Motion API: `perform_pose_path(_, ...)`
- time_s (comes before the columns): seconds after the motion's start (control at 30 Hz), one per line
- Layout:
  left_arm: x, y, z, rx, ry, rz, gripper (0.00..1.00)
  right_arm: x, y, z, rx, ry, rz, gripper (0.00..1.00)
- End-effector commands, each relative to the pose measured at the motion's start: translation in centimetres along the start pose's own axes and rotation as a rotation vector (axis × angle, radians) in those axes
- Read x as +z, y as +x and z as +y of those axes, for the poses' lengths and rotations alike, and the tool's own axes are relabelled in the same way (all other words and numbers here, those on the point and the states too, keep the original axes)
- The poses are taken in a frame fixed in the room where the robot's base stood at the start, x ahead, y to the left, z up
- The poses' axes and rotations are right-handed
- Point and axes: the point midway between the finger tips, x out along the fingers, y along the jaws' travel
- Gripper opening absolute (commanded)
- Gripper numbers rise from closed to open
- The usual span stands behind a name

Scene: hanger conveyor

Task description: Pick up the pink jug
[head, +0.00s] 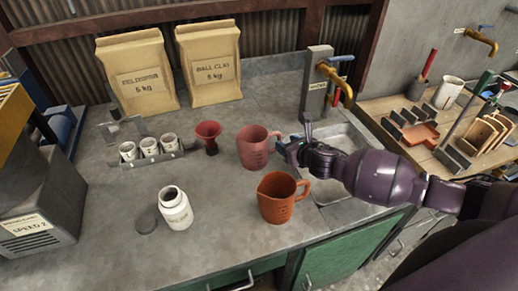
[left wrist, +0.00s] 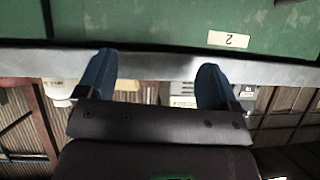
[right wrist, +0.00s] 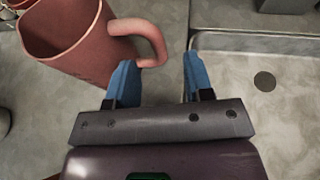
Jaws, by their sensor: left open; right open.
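The pink jug (head: 252,147) stands upright on the grey counter, left of the sink, with its handle turned right. My right gripper (head: 282,144) is open right beside the handle. In the right wrist view the jug (right wrist: 75,35) is at upper left and its handle reaches the left finger of my right gripper (right wrist: 158,80); whether they touch I cannot tell. Nothing shows between the fingers. My left gripper (left wrist: 155,80) is open and empty, facing a green cabinet front (left wrist: 150,22); it is outside the head view.
An orange-brown jug (head: 278,197) stands just in front of the pink one. A red funnel-shaped piece (head: 208,134) and a rack of small white cups (head: 150,148) stand to the left. A white bottle (head: 175,208) is front left. The sink (head: 345,140) and brass tap (head: 338,82) are right.

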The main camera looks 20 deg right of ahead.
Motion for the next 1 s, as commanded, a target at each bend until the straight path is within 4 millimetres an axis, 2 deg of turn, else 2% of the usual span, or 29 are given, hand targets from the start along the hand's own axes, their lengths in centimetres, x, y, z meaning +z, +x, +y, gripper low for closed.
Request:
perform_pose_path(0.4, -0.2, 0.2, -0.1, 0.0, 0.005, 0.007, 0.86, 0.1, 4.5, 0.3, 0.0, 0.003, 0.0, 0.47)
perform_pose_path(0.77, -0.2, 0.2, -0.1, 0.0, 0.005, 0.007, 0.86, 0.1, 5.1, 0.2, 0.0, 0.0, 0.0, 0.47)
perform_pose_path(1.0, 0.0, 0.1, -0.1, -0.001, 0.004, 0.003, 0.86, 0.1, 5.0, 0.2, 0.0, 0.001, 0.0, 0.11)
